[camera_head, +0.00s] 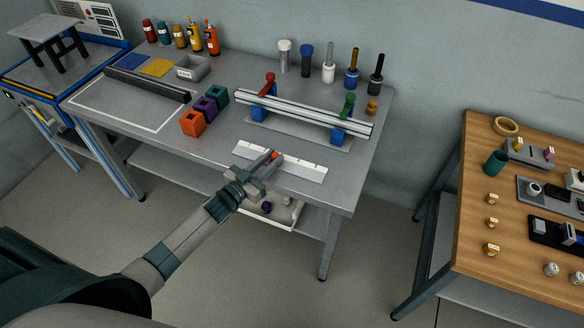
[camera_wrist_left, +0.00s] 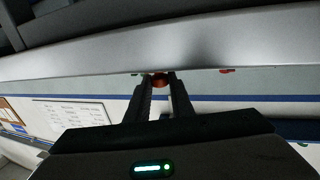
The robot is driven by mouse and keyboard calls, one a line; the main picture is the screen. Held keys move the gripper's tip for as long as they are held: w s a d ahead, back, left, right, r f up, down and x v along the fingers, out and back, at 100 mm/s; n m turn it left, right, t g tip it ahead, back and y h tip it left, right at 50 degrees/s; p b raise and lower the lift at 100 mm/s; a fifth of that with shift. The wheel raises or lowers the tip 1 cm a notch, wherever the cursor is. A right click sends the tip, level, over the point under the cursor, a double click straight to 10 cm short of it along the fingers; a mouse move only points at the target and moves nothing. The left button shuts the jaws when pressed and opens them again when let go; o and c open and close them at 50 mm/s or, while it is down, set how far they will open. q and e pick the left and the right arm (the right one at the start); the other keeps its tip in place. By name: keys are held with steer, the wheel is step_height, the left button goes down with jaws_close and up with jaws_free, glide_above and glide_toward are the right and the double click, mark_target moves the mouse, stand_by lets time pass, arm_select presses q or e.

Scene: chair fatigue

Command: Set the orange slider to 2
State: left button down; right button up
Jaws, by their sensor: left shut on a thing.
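The orange slider (camera_head: 276,155) is a small orange knob at the white scale strip (camera_head: 311,171) near the front edge of the grey workbench. My left gripper (camera_head: 270,158) reaches it from the front left and is shut on it. In the left wrist view the knob (camera_wrist_left: 159,80) sits between the two fingertips (camera_wrist_left: 160,86). The marks on the strip are too small to read, so I cannot tell the slider's number. My right gripper is not in view.
A silver rail (camera_head: 300,112) with a red clamp (camera_head: 269,83) and a green clamp (camera_head: 348,105) stands behind the strip. Orange (camera_head: 193,124), purple (camera_head: 206,107) and teal blocks (camera_head: 217,94) lie to the left. A wooden table (camera_head: 477,250) stands at right.

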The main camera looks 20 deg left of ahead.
mark_target(255, 155)
arm_select(q)
steer(key=a+b, duration=0.1)
steer(key=a, duration=0.4)
steer(key=shift+w+a, duration=0.1)
steer(key=shift+a, duration=0.25)
steer(key=c, duration=1.5)
jaws_free()
steer(key=shift+c, duration=0.2)
steer(key=b+v, duration=0.3)
steer(key=v, duration=1.4)
steer(key=shift+s+b, duration=0.2)
steer(key=shift+b, duration=0.2)
steer(key=shift+a+f, duration=0.1)
